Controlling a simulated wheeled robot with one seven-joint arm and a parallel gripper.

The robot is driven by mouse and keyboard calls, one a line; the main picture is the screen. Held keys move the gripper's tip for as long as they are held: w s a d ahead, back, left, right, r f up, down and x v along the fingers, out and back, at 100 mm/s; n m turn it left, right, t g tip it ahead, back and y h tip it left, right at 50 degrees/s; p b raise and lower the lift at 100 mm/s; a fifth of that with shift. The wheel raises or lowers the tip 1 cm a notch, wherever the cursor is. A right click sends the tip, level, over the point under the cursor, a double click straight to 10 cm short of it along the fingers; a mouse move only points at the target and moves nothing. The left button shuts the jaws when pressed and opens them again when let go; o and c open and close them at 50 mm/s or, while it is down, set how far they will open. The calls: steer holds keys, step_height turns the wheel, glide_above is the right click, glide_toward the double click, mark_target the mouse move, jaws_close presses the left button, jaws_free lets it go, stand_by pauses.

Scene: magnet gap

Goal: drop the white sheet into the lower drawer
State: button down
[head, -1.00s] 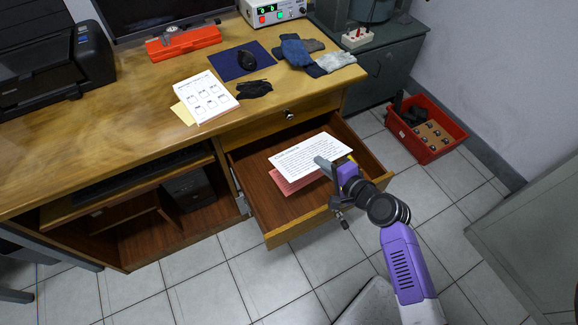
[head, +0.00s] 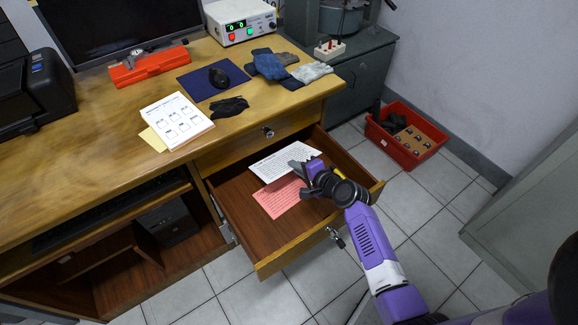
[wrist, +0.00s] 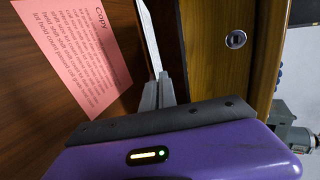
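The white sheet (head: 284,158) with printed lines is at the back part of the open lower drawer (head: 278,259) in the head view. My gripper (head: 303,171) is at its right end, inside the drawer's outline. In the wrist view the white sheet (wrist: 148,38) shows nearly edge-on, running into my gripper's fingertips (wrist: 158,84), which are shut on it. I cannot tell whether the sheet touches the drawer floor. A pink sheet (head: 279,198) lies in the drawer; its heading reads "Copy" in the wrist view (wrist: 80,55).
A closed upper drawer with a round lock (head: 267,132) is just above. Keys (head: 336,238) hang at the lower drawer's front. The wooden desk (head: 90,155) holds a paper stack (head: 178,120) and gloves (head: 270,64). A red crate (head: 408,134) stands on the floor to the right.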

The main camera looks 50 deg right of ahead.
mark_target(284, 160)
steer(key=x, duration=0.2)
steer(key=b+x, duration=0.1)
steer(key=x, duration=0.1)
steer(key=shift+s+f, duration=0.15)
steer(key=shift+f, duration=0.2)
steer(key=shift+f+b, duration=0.35)
steer(key=shift+b, duration=0.05)
steer(key=shift+f, duration=0.25)
steer(key=c, duration=1.7)
jaws_free()
steer(key=shift+r, duration=0.15)
